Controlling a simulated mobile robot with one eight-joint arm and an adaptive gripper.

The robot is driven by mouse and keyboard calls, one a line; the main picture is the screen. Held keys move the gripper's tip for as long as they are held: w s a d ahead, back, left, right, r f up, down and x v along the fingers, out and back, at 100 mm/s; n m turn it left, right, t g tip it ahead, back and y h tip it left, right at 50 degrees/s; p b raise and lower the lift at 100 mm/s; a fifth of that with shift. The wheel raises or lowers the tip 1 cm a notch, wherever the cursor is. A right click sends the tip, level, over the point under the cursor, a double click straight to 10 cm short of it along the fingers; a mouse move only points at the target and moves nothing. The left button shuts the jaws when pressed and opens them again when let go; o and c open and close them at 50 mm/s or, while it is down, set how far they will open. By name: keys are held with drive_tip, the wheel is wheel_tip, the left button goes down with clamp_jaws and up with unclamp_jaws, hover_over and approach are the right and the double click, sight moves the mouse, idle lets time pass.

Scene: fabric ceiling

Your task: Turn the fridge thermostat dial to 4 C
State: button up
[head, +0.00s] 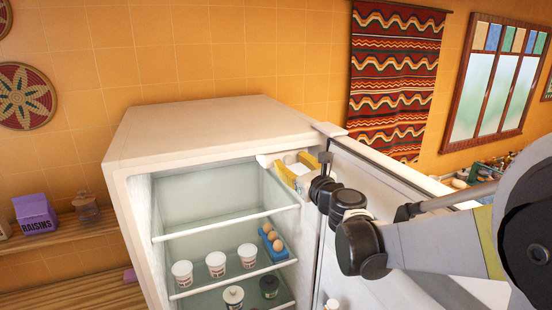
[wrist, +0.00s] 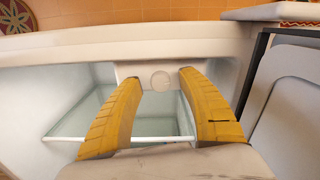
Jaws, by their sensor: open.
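The white fridge (head: 200,125) stands with its door (head: 385,170) open to the right. In the wrist view a pale round dial (wrist: 161,80) sits on a light housing (wrist: 135,72) under the fridge's top edge. Its markings are too small to read. My gripper (wrist: 158,82) has yellow fingers, open, one to the left and one to the right of the dial, with gaps on both sides. In the head view my gripper (head: 297,172) is at the upper right inside the fridge opening, near the housing. How far its tips are from the dial I cannot tell.
Glass shelves (head: 225,225) below hold several white cups (head: 215,263), a blue egg carton (head: 272,243) and dark jars (head: 269,286). The open door is close to the right of my arm. A raisins box (head: 36,214) stands on a wooden shelf at left.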

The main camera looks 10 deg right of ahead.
drive_tip(key=shift+w, duration=0.45)
drive_tip(key=shift+a, duration=0.1)
drive_tip(key=shift+c, duration=0.4)
clamp_jaws()
drive_tip(key=m+b, duration=0.2)
drive_tip(key=m, duration=0.1)
drive_tip(key=shift+f+m, duration=0.1)
drive_tip(key=shift+m, duration=0.2)
drive_tip(key=shift+m+b, duration=1.1)
drive_tip(key=shift+m, duration=0.8)
